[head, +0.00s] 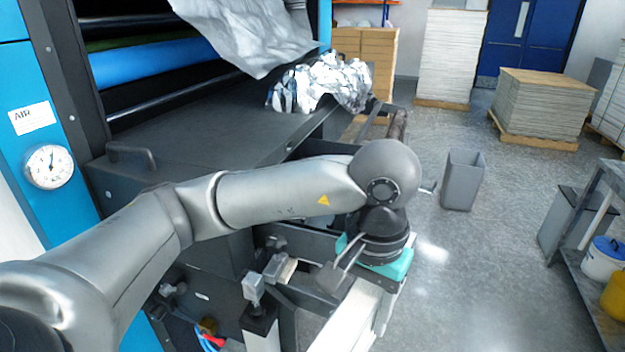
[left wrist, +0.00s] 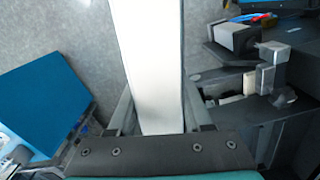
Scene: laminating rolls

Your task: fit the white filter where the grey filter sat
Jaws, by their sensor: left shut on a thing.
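My left arm comes in from the left in the head view and bends down at its wrist. My left gripper (head: 352,268), with a teal body, is shut on a long white bar, which I take for the white filter (head: 343,318). In the left wrist view, the white filter (left wrist: 155,55) runs straight out between the two fingers of my left gripper (left wrist: 158,112) and leaves the top of the picture. Its far end is hidden there. I cannot make out the grey filter or its empty seat. My right gripper is out of view.
Grey clamp-like blocks (head: 252,289) on dark brackets stand close left of the filter; similar blocks (left wrist: 270,66) show right in the left wrist view. The dark machine table (head: 215,135) lies behind my arm. A grey bin (head: 462,180) stands on the open floor (head: 470,270).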

